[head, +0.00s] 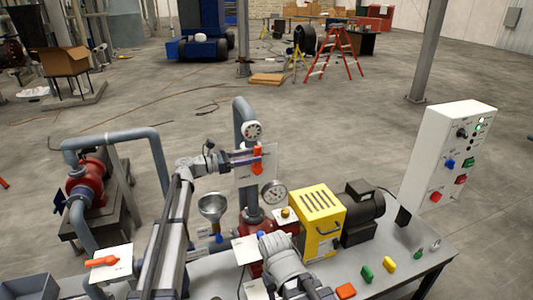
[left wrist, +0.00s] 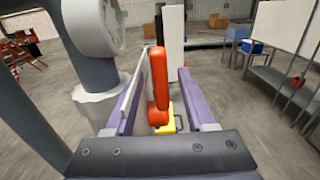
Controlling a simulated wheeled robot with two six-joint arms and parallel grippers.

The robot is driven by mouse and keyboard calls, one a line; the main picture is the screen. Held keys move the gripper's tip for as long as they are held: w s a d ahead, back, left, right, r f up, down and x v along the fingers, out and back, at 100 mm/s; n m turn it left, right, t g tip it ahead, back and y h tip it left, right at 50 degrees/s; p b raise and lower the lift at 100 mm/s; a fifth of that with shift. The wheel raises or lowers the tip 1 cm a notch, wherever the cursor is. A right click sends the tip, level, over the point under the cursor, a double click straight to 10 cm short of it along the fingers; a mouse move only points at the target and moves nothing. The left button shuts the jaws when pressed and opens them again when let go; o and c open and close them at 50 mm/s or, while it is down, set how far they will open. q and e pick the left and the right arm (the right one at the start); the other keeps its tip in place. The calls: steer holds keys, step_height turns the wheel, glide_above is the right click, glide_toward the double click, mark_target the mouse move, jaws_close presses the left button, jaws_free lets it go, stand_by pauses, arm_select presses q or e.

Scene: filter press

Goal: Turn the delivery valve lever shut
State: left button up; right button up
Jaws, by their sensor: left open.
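An orange-red lever (head: 257,162) stands roughly vertical in front of a white plate (head: 243,185) by the grey upright pipe (head: 243,115). My left gripper (head: 252,157) is open at this lever. In the left wrist view the lever (left wrist: 159,80) stands between the two purple fingers (left wrist: 165,75), with a gap to the right finger; contact with the left finger is hard to tell. A second orange lever (head: 101,262) lies flat across a white plate at the lower left. No label is readable to name either valve. My right arm shows at the bottom centre; its gripper is not visible.
A white control box (head: 447,155) stands at the right. Loose coloured pieces lie on the bench's front right.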

mark_target(261, 154)
arm_select(q)
steer(key=shift+x, duration=2.8)
jaws_close()
